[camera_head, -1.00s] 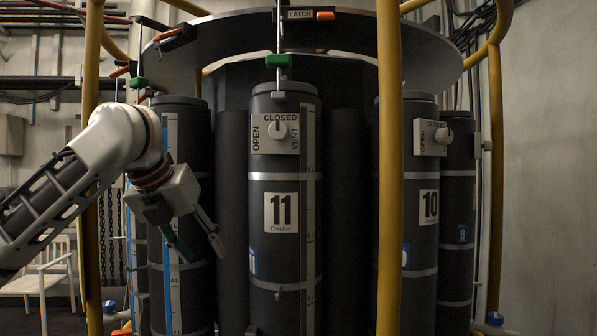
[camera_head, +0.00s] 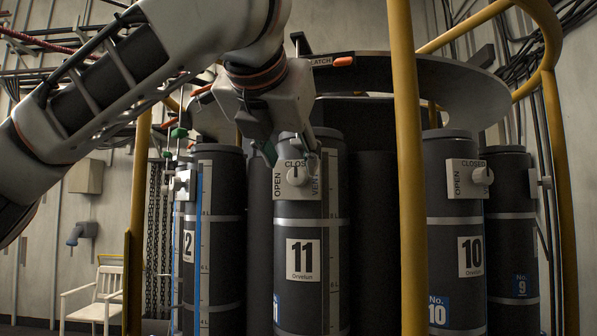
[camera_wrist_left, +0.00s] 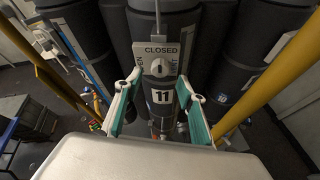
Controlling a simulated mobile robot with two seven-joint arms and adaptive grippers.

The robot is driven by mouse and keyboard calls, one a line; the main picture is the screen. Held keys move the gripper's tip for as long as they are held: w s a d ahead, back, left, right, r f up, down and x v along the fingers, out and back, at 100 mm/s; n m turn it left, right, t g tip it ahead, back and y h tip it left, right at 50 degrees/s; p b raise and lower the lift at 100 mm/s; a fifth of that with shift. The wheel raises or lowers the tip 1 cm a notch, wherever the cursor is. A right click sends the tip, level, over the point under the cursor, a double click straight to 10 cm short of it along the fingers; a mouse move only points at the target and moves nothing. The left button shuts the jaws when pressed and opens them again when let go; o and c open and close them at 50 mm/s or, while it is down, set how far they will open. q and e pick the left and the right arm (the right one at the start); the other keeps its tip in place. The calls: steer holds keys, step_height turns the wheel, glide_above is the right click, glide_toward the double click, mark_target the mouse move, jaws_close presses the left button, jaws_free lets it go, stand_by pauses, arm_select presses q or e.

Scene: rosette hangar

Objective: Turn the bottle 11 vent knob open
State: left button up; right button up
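Bottle 11 (camera_head: 303,295) is a dark upright cylinder with a white "11" label. Its vent plate (camera_head: 281,184) is marked OPEN, CLOSED and VENT, and carries a pale round knob (camera_head: 297,176). In the left wrist view the knob (camera_wrist_left: 160,67) shows below the word CLOSED, between my fingers as seen there. My left gripper (camera_head: 291,153) hangs over the top of bottle 11, in front of the plate's upper edge. In the left wrist view its green-padded fingers (camera_wrist_left: 157,78) are spread and hold nothing. Contact with the knob is not visible. My right gripper is not in view.
A yellow post (camera_head: 408,200) stands right of bottle 11, before bottle 10 (camera_head: 455,300). Bottle 12 (camera_head: 220,260) stands to the left. A dark round rim (camera_head: 440,85) with an orange latch handle (camera_head: 343,62) runs above the bottles. A white chair (camera_head: 95,305) is far left.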

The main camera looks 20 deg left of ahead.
mark_target(296, 174)
arm_select(q)
steer(key=shift+p+x, duration=0.3)
steer(key=shift+x, duration=2.35)
steer(key=c, duration=1.1)
